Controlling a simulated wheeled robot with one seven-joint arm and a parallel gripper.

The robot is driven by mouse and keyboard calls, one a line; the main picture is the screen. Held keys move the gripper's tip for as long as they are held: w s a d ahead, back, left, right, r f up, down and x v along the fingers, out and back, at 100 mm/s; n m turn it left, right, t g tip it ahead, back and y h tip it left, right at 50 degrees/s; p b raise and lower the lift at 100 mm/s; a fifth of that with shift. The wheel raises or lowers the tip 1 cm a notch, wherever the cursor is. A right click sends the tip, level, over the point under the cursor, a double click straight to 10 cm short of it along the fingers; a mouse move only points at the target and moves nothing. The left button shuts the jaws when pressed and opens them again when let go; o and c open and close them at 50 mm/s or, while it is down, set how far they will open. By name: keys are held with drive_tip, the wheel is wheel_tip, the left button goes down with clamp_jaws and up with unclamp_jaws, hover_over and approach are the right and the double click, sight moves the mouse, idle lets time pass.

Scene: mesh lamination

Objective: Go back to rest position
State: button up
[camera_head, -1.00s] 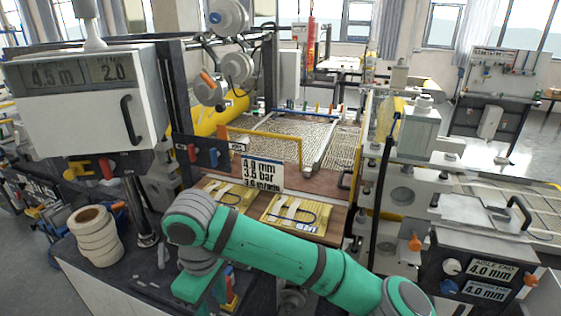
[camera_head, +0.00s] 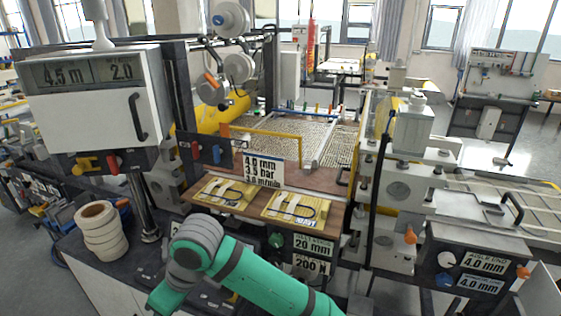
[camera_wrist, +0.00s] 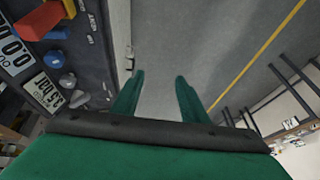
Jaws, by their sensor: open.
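My green arm shows at the bottom centre of the head view, bent in front of the machine, with its end running out of the bottom edge. My gripper (camera_wrist: 158,95) shows in the wrist view with its two green fingers apart and nothing between them. Beyond the fingers is grey floor with a yellow line. The gripper's fingers are hidden in the head view.
Two yellow boards (camera_head: 297,208) lie on the brown shelf (camera_head: 190,203) of the machine. A stack of tape rolls (camera_head: 103,232) stands at the left on the dark bench. A control box (camera_head: 475,262) stands at the right. In the wrist view, a panel with knobs (camera_wrist: 68,80) is close on the left.

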drive_tip(key=w+a+r+m+t+y, duration=0.1)
drive_tip(key=a+r+m+t+y, duration=0.25)
drive_tip(key=a+y, duration=0.65)
drive_tip(key=s+d+f+m+t+h, duration=0.2)
drive_tip(key=d+f+m+t+h, duration=0.4)
drive_tip(key=d+f, duration=0.3)
drive_tip(key=s+d+f+m+t+h, duration=0.3)
drive_tip(key=d+f+m+t, duration=0.3)
drive_tip(key=d+f+m, duration=0.25)
drive_tip(key=s+d+f+n+h, duration=0.1)
drive_tip(key=s+d+n+h, duration=0.1)
drive_tip(key=s+d, duration=0.6)
drive_tip(key=s+d+f+n+h, duration=0.2)
drive_tip(key=s+d+h, duration=0.2)
drive_tip(key=s+d, duration=0.5)
drive_tip(key=f+v, duration=0.1)
drive_tip(key=v, duration=0.5)
drive_tip(key=shift+s, duration=0.25)
drive_tip(key=shift+f, duration=0.15)
